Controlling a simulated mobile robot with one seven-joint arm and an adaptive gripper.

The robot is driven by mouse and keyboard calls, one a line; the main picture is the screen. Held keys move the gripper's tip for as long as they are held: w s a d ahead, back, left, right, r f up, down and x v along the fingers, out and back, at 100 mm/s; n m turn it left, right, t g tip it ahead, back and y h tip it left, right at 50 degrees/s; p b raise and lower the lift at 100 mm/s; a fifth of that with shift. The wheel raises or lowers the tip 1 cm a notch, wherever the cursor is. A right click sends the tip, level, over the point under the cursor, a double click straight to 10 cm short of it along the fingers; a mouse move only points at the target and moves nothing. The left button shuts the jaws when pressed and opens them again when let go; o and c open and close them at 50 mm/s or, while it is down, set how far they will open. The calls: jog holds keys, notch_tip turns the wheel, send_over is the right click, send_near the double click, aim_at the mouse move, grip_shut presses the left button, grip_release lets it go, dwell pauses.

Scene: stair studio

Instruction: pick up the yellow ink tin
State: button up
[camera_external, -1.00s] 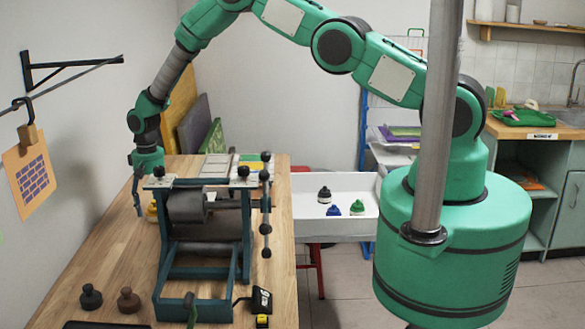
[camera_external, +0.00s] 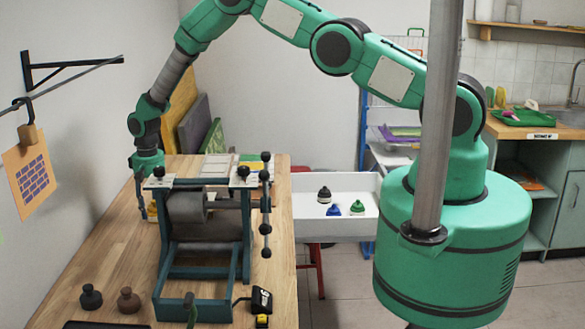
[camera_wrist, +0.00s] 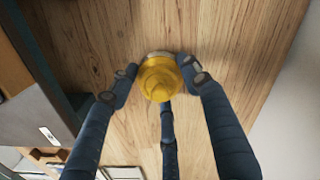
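The yellow ink tin (camera_wrist: 160,79) sits on the wooden table between the fingers of my gripper (camera_wrist: 158,75) in the wrist view. The two side fingertips lie close against its left and right sides, and a third finger lies below it in the picture. The fingers look shut on the tin. In the external view my gripper (camera_external: 149,190) is low over the table behind the press. Only a small part of the tin (camera_external: 152,210) shows there, and the fingers are mostly hidden.
A green press with rollers (camera_external: 205,230) stands right beside my gripper. The table's left side is mostly clear.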

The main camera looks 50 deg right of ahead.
jog(key=c, duration=0.4)
jog(key=shift+o, duration=0.2)
jog(key=shift+w+r, duration=0.1)
jog(key=shift+r, duration=0.05)
jog(key=shift+r+b, duration=0.55)
jog(key=shift+r, duration=4.35)
